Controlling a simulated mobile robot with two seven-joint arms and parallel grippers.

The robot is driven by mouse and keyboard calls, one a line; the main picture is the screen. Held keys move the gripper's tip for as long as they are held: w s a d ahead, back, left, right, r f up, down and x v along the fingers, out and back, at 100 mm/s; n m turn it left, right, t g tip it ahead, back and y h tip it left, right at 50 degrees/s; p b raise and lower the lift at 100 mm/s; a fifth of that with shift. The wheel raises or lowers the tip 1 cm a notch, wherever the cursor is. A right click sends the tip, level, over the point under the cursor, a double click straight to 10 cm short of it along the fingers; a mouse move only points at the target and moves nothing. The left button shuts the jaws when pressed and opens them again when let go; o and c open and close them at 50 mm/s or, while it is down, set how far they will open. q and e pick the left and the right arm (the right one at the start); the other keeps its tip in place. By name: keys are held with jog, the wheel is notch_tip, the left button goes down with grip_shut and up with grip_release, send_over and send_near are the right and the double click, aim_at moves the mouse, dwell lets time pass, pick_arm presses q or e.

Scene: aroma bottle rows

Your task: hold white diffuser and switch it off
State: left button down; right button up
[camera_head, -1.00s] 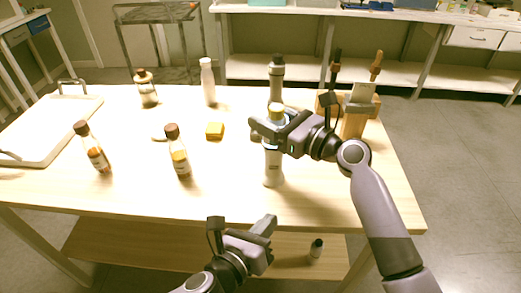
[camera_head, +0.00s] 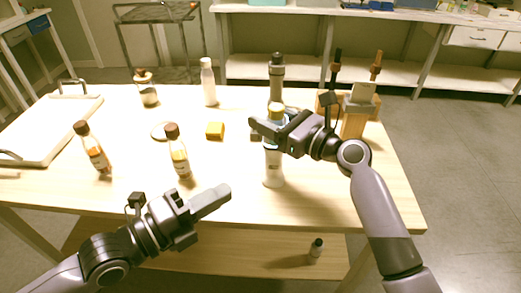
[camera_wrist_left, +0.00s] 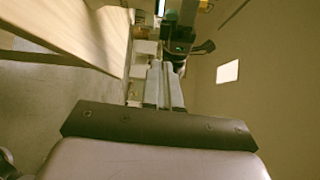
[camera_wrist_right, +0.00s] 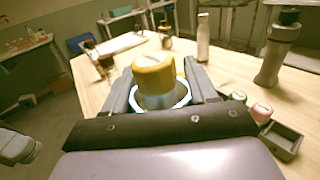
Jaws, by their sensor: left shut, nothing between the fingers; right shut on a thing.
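The white diffuser (camera_head: 273,168) stands upright near the right part of the table's front. It has a yellow top (camera_wrist_right: 155,78) with a white and bluish ring around it in the right wrist view. My right gripper (camera_head: 264,128) is shut around its upper part, a finger on either side of the top. My left gripper (camera_head: 222,192) is shut and empty, left of and apart from the diffuser, near the table's front edge. The left wrist view shows its closed fingers (camera_wrist_left: 163,75). I cannot make out a switch.
Amber bottles (camera_head: 178,160) and (camera_head: 97,158), a yellow block (camera_head: 215,130) and a white bottle (camera_head: 208,82) stand to the left. A grey bottle (camera_head: 277,75) and a wooden holder (camera_head: 352,122) are behind. A white tray (camera_head: 30,145) lies far left. A small bottle (camera_head: 316,248) is below the table.

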pick_arm(q)
jog(key=shift+s+a+r+n, duration=0.1)
jog(key=shift+a+r+n, duration=0.3)
jog(key=shift+r, duration=0.3)
jog(key=shift+d, duration=0.1)
jog(key=w+a+x, duration=0.1)
jog(key=w+x, duration=0.1)
jog(key=x, duration=1.1)
jog(key=shift+a+r, duration=0.2)
jog(key=shift+a, duration=0.25)
